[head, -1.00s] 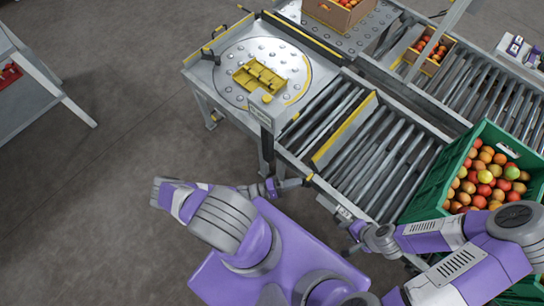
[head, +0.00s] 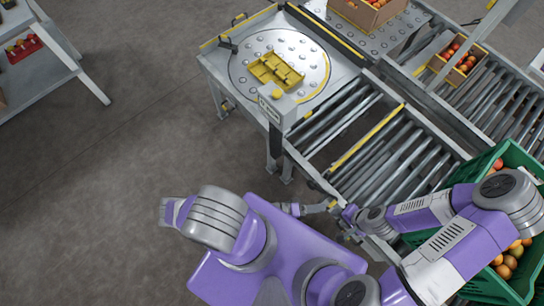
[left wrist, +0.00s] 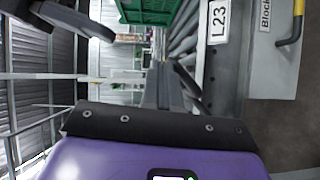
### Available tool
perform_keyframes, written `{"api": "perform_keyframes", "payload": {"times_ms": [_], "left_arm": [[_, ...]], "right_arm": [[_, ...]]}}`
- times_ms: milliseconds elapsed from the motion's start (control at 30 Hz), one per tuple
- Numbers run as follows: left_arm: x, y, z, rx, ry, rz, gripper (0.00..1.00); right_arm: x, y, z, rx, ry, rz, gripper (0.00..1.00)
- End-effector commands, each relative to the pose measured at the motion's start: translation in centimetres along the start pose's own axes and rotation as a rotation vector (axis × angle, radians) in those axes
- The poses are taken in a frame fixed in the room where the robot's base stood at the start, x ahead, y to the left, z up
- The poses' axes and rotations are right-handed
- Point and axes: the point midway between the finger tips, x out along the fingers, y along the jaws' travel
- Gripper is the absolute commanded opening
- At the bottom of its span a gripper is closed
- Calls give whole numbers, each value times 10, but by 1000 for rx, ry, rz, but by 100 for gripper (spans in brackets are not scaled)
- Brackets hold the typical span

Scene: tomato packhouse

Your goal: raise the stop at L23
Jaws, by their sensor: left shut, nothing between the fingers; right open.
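The stop shows in the head view as a yellow-edged plate (head: 367,138) across the rollers; little of its face shows. In the left wrist view, an L23 label (left wrist: 219,22) is turned sideways on the conveyor side, next to a grey box (left wrist: 270,75) with a partly cut-off "Block" label. A yellow-and-black lever (left wrist: 297,30) is at that box, near the picture's right edge. My left gripper (head: 322,207) is shut and empty beside the conveyor's near side; its dark fingers (left wrist: 168,88) point forward, apart from the lever. My right gripper (head: 349,213) is open close by; its fingertips are small and unclear.
A green crate of tomatoes (head: 525,285) stands at the right, partly behind my right arm. A turntable (head: 310,58) with a yellow fixture (head: 275,72) is at the conveyor's far-left end. A shelf rack (head: 60,65) stands at the left. Floor between is clear.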

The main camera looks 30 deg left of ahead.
Motion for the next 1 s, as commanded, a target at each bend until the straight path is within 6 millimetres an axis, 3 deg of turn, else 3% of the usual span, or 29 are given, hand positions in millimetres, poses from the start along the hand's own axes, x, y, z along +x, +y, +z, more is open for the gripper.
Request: {"api": "perform_keyframes", "payload": {"times_ms": [200,700,867,1000], "left_arm": [[4,-3,6,-2,-8,1,0],[6,-2,10,-4,-16,-2,0],[-1,4,3,-1,-19,-1,0],[-18,18,-13,2,-20,-1,0]], "right_arm": [[9,3,-1,0,0,0,43],[9,3,-1,0,1,0,43],[1,0,0,0,1,0,43],[-14,-5,0,0,1,0,43]]}}
